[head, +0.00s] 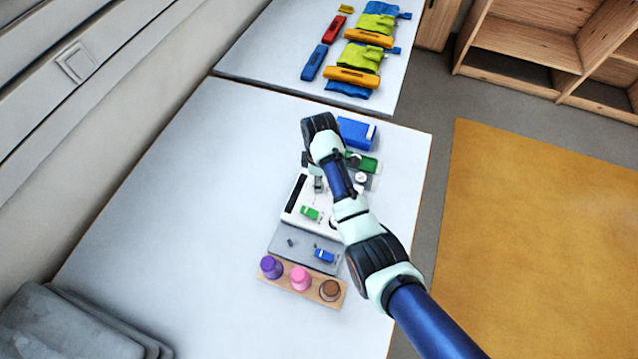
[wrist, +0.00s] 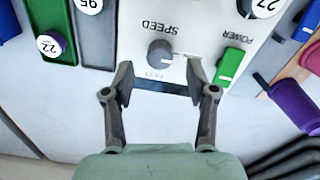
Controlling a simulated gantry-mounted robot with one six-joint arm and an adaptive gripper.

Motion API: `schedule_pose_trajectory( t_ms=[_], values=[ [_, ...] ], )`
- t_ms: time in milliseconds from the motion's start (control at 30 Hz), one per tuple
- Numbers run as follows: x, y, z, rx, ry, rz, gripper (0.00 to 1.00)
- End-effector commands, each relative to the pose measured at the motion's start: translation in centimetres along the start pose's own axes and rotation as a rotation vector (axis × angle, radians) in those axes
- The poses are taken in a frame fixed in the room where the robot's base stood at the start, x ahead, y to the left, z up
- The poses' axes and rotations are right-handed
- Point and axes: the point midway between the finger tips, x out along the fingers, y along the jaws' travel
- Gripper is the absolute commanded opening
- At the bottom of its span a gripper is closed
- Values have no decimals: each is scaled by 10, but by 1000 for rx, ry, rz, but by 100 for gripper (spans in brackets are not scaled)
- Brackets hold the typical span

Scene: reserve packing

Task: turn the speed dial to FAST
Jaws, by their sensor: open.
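The speed dial (wrist: 160,53) is a round grey knob on a white panel (wrist: 205,35), below the printed word SPEED in the wrist view. The label FAST lies just below the knob, and smaller print sits to its right. The dial's pointer direction is hard to make out. My gripper (wrist: 160,82) is open and empty, its fingers apart on either side of the FAST label, just short of the knob in the picture.
A green POWER switch (wrist: 230,66) is close to the right finger. A dark knob marked 27 (wrist: 262,6) is at upper right. Green (wrist: 50,20) and grey (wrist: 96,45) blocks stand left. A wooden strip (head: 316,292) holds purple, pink and brown pegs. The table (head: 170,220) is clear at left.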

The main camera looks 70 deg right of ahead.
Motion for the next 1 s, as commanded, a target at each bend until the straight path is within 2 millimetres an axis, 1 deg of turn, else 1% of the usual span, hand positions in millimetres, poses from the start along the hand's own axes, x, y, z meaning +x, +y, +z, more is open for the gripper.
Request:
schedule_pose_trajectory(
  t_ms=[33,100,200,300,500,567,800,867,1000],
  values=[
    [12,-1,0,0,-1,-2,57],
    [23,0,0,0,0,-1,57],
    [33,0,0,0,0,1,57],
    [37,0,0,0,0,0,57],
    [36,0,0,0,1,1,57],
    [36,0,0,0,1,1,49],
    [36,0,0,0,1,1,9],
    [36,0,0,0,1,1,0],
    [36,0,0,4,1,1,0]
  ],
)
